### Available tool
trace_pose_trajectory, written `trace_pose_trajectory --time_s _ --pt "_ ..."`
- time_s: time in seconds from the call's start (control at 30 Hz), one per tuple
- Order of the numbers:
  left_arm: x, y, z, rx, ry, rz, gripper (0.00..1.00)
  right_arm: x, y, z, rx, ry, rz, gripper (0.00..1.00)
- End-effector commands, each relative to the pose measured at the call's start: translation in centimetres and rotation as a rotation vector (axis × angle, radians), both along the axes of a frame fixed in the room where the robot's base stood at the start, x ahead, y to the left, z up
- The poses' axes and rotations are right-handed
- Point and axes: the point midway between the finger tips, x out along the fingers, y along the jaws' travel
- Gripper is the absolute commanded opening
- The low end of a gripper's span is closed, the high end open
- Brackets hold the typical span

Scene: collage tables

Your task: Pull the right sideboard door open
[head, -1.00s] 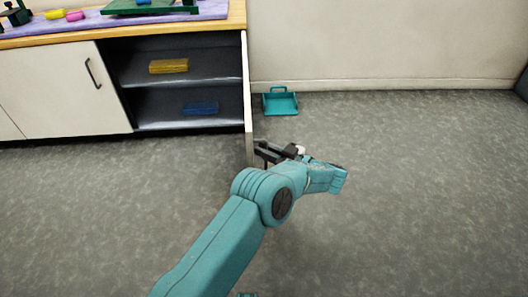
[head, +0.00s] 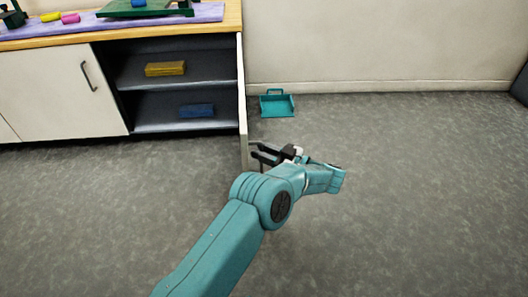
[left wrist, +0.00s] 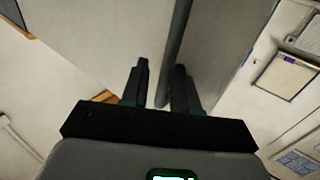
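The right sideboard door (head: 242,105) stands swung out, seen nearly edge-on, with the right compartment (head: 180,90) exposed. My left gripper (head: 258,152) is at the door's outer face near its free edge. In the left wrist view, the door's dark bar handle (left wrist: 178,45) runs down between the two fingers of the left gripper (left wrist: 160,85). The fingers are apart, with a visible gap between the left finger and the bar. The door panel (left wrist: 95,40) fills much of that view. My right gripper is not in view.
A yellow box (head: 165,69) and a blue box (head: 197,111) lie on the sideboard shelves. The left door (head: 60,95) is shut. A teal tray (head: 277,104) sits on the floor by the wall. The floor on the right is clear.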

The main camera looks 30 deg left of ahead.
Motion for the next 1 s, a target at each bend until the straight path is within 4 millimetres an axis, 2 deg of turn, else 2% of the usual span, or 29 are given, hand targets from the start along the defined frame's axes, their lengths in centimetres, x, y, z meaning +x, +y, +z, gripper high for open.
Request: trace_pose_trajectory --time_s 0.17,0.27,0.63,0.8,1.0 --pt "0.1 -0.3 0.0 0.000 0.000 -0.001 0.29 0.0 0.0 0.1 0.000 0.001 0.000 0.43" --pt "0.1 -1.4 0.1 0.000 -0.001 -0.004 0.29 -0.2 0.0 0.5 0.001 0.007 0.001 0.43" --pt "-0.2 -9.8 0.0 -0.001 -0.002 -0.003 0.29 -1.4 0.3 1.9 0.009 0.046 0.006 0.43" --pt "-0.2 -11.4 0.0 0.000 -0.002 -0.002 0.29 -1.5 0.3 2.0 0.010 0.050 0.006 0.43" --pt "-0.3 -12.1 0.0 0.000 -0.001 0.000 0.29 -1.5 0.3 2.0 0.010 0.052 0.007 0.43"
